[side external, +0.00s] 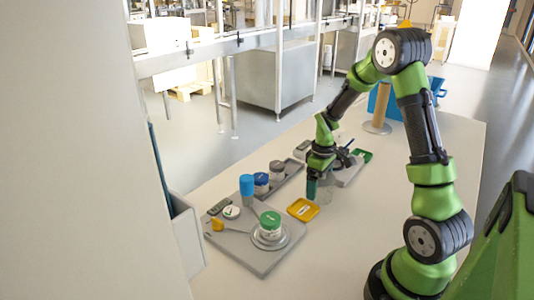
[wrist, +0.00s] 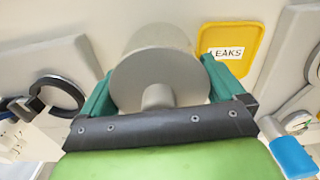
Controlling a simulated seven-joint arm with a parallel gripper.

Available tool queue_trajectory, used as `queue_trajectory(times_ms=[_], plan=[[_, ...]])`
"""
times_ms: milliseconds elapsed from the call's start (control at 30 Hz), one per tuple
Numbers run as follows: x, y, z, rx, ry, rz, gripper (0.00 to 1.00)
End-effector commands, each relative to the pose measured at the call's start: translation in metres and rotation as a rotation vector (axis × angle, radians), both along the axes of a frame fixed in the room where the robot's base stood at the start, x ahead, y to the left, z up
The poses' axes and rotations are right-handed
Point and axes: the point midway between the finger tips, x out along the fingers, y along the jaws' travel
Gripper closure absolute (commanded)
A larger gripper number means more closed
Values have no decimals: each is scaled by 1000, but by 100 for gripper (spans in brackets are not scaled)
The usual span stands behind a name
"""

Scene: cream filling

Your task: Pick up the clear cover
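The clear cover (wrist: 155,80) is a grey, see-through cylinder with a flat round top and a small knob. In the wrist view it fills the space between the two green fingers of my gripper (wrist: 157,66). In the side external view the cover (side external: 325,196) stands on the table, faint and partly hidden by my gripper (side external: 318,188). One finger lies on each side of the cover, close to its wall. I cannot tell whether the fingers press on it.
A yellow tray labelled LEAKS (side external: 303,209) lies right beside the cover. A grey board (side external: 262,262) with a green-lidded jar (side external: 270,224) is nearer the camera. A blue-capped bottle (side external: 247,186) and a dark tray with jars (side external: 290,180) stand to the left.

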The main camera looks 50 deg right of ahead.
Motion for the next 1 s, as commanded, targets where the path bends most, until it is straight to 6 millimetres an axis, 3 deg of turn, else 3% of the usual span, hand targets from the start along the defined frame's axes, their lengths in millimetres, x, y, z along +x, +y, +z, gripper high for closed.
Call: queue_trajectory(times_ms=[33,200,567,833,1000], plan=[[0,0,0,0,0,0,12],[0,0,0,0,0,1,38],[1,0,5,-1,-2,1,39],[1,0,38,-4,-6,1,39],[-31,20,40,0,-1,2,39]])
